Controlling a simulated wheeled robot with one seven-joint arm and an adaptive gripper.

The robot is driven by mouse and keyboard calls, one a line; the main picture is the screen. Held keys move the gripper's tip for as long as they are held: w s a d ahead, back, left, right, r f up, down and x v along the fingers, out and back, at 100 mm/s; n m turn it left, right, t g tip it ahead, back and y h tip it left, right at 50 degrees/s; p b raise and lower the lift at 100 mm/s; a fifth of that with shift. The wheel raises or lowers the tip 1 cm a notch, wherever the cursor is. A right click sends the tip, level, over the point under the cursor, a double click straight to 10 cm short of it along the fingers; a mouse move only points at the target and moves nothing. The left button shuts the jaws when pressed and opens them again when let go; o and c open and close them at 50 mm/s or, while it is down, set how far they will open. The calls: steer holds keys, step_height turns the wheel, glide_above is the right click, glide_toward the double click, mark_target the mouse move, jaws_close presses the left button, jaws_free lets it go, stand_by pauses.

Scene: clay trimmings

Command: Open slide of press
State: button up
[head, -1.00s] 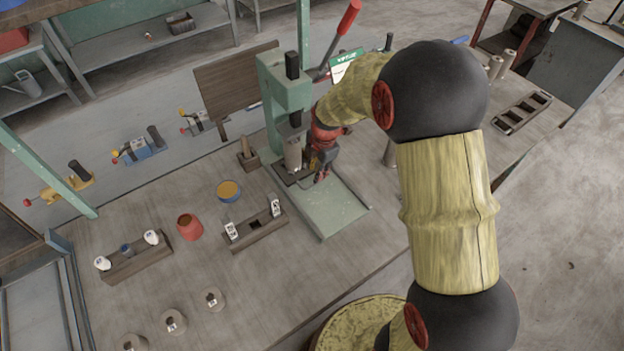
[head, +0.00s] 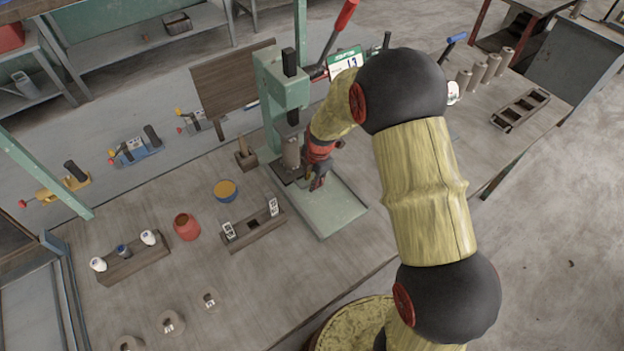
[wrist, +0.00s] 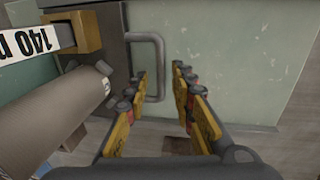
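The green press (head: 283,90) stands on the bench, with its flat green base (head: 335,212) extending toward the front. Its dark slide plate (head: 281,172) lies low under the column, beside a brownish cylinder (head: 291,154). In the wrist view, a grey U-shaped handle (wrist: 160,62) sticks out from the dark slide block (wrist: 113,30). My gripper (head: 317,181) is low over the press base. In the wrist view, my gripper (wrist: 163,88) is open, with its fingers on either side of the handle's bar. I cannot tell whether they touch it.
The brownish cylinder (wrist: 60,120) is close to my left finger in the wrist view. A wooden block with white pieces (head: 252,231), a red pot (head: 187,227) and a yellow-topped bowl (head: 225,190) stand left of the press. The front right of the bench is clear.

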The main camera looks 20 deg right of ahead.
jaws_close()
stand_by(0.7)
